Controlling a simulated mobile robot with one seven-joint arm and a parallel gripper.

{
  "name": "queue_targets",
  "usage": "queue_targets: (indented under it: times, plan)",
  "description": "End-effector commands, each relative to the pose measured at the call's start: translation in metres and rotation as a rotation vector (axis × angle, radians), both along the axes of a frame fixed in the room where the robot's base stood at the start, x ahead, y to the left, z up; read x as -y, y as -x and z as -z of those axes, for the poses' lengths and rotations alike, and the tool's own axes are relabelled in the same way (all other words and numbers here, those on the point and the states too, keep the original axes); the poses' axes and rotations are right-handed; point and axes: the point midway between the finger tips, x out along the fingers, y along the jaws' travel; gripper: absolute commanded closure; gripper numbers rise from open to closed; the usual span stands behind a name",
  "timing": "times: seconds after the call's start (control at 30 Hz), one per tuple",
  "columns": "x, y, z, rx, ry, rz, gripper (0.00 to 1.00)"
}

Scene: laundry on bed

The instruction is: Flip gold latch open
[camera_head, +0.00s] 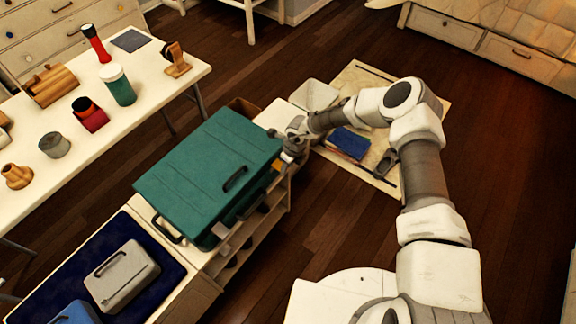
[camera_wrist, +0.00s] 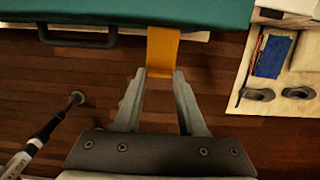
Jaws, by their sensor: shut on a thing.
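The gold latch (camera_wrist: 162,48) hangs from the edge of a teal case in the wrist view, with its lower end between my fingertips. My gripper (camera_wrist: 160,76) is shut on the latch's lower end. In the head view my gripper (camera_head: 284,160) is at the right side of the teal case (camera_head: 205,165), and the latch is a small yellow patch (camera_head: 276,165) there, mostly hidden. The case's lid is down. A dark handle (camera_wrist: 78,38) shows left of the latch in the wrist view.
The case rests on a low shelf unit (camera_head: 262,238). A grey case (camera_head: 121,275) and a blue case lie on a dark mat at the lower left. A white table (camera_head: 120,130) with cups and a flashlight stands behind. A mat with a blue book (camera_head: 348,143) and shoes lies on the floor.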

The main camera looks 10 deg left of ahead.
Motion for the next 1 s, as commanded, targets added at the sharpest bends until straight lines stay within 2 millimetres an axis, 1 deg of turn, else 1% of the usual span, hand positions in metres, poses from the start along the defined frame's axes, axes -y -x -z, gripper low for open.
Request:
queue_targets:
  times: [0.6,0.63,0.7,0.77,0.8,1.0]
  plan:
    - [0.0003,-0.0002,-0.0007,-0.011,0.029,-0.001,1.0]
    - [0.0003,-0.0002,-0.0007,-0.011,0.029,-0.001,0.57]
    - [0.0002,-0.0001,-0.0008,-0.01,0.028,-0.001,0.44]
    - [0.0,-0.0001,-0.0008,-0.01,0.028,-0.001,0.33]
    - [-0.0001,-0.0001,-0.0009,-0.01,0.028,-0.001,0.3]
    - [-0.0004,-0.0001,-0.0011,-0.011,0.027,-0.001,0.3]
